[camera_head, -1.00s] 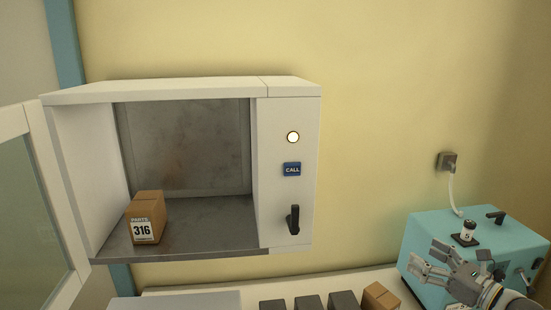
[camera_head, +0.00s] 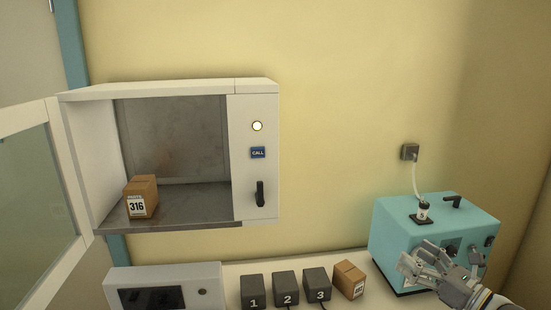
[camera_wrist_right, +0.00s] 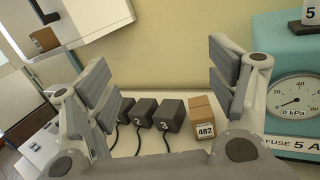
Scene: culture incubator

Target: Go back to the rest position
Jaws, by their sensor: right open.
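My right gripper (camera_head: 428,262) is at the lower right of the head view, in front of the teal box. It is open and empty; the right wrist view shows its two fingers (camera_wrist_right: 165,95) spread wide with nothing between them. My left gripper is not in view. The white cabinet (camera_head: 255,185) hangs on the wall with its glass door (camera_head: 40,190) swung open to the left. A brown box marked 316 (camera_head: 141,198) stands inside it on the cabinet floor, near the left front.
The teal box (camera_head: 400,225) with a gauge (camera_wrist_right: 295,95) stands at the bench's right. Black blocks numbered 1 (camera_head: 254,290), 2 (camera_head: 287,286) and 3 (camera_head: 317,284) and a brown box (camera_head: 349,280) marked 482 line the bench. A grey-white device (camera_head: 165,275) sits left of them.

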